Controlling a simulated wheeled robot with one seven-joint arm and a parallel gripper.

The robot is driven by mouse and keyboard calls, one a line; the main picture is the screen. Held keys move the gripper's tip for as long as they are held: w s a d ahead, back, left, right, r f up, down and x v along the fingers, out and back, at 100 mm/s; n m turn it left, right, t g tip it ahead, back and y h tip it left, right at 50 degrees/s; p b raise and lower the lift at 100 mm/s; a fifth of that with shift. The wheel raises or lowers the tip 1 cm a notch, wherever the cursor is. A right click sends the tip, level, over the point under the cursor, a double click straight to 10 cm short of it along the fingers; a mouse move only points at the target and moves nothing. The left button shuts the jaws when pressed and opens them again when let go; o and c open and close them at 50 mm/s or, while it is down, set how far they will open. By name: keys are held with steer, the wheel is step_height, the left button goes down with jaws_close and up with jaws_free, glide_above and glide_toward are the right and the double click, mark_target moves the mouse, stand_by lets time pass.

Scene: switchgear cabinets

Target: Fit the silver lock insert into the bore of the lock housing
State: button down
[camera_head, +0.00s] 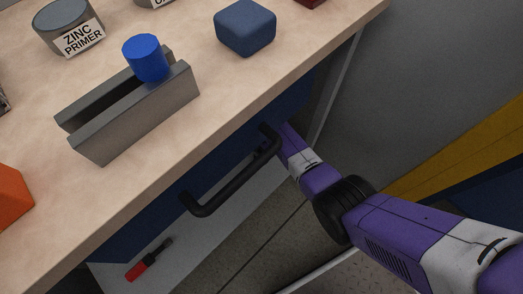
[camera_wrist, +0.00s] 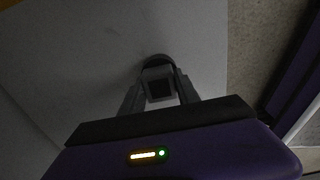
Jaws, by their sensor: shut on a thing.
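In the wrist view my gripper (camera_wrist: 159,92) is shut on a small grey, square-ended piece (camera_wrist: 158,73) with a dark square face; it looks like the silver lock insert, but the light is dim. A dark rounded shape (camera_wrist: 156,59) shows just behind the piece's far end. I cannot tell whether it is part of the piece or the lock housing's bore, or whether they touch. In the head view my arm reaches to the bench front beside the black handle, and my gripper is hidden there. No lock housing is clearly seen.
A black bar handle (camera_head: 235,184) sticks out from the bench front, close to my arm. On the bench top (camera_head: 190,125) are a grey channel (camera_head: 140,115) with a blue cylinder (camera_head: 146,58), a blue block (camera_head: 245,27) and a zinc primer tin (camera_head: 68,25). A red-handled tool (camera_head: 141,268) lies below.

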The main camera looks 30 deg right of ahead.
steer(key=c, duration=0.8)
jaws_free()
step_height(320, 180, up, 8)
steer(key=p, duration=0.4)
steer(key=shift+f, duration=0.15)
